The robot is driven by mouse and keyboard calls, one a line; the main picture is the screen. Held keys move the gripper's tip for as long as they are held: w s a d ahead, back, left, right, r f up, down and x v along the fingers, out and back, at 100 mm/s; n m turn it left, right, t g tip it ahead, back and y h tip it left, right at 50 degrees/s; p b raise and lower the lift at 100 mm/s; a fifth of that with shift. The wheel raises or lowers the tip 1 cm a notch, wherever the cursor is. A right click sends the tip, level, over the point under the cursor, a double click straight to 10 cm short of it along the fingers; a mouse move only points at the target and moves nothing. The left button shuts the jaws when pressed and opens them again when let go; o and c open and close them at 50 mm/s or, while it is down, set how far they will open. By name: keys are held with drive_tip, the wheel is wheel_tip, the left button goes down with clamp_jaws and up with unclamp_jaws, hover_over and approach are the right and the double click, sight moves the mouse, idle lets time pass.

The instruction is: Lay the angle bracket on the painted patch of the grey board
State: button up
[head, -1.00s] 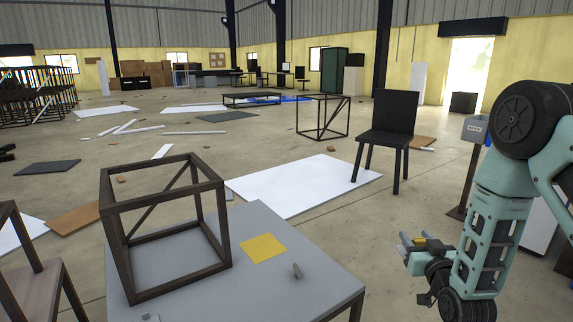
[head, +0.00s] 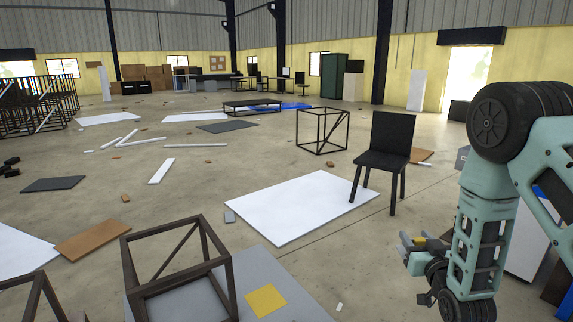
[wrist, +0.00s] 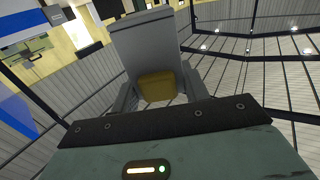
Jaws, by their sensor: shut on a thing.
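In the wrist view, my gripper (wrist: 158,95) is shut on a grey plate, apparently the angle bracket (wrist: 145,45), which sticks out past the fingers. An ochre block shows between the fingers. The bracket's other side is hidden.
A dark open-frame cube (head: 180,268) stands on the board, left of the patch. A black chair (head: 388,145) and a white floor sheet (head: 290,205) lie beyond. Another frame (head: 45,300) is at the lower left. Open floor lies between the board and my arm.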

drive_tip(key=shift+r+p, duration=0.85)
drive_tip(key=shift+r, duration=0.7)
drive_tip(key=s+a+f+h, duration=0.1)
drive_tip(key=s+f, duration=0.2)
drive_tip(key=f, duration=0.4)
drive_tip(key=s+a+f+h, duration=0.1)
drive_tip(key=s+f, duration=0.3)
drive_tip(key=f, duration=0.3)
drive_tip(key=s+d+f+y, duration=0.2)
drive_tip(key=s+f, duration=0.1)
drive_tip(key=s, duration=0.5)
drive_tip(key=shift+s, duration=0.4)
drive_tip(key=shift+f, duration=0.1)
drive_tip(key=shift+d, duration=0.1)
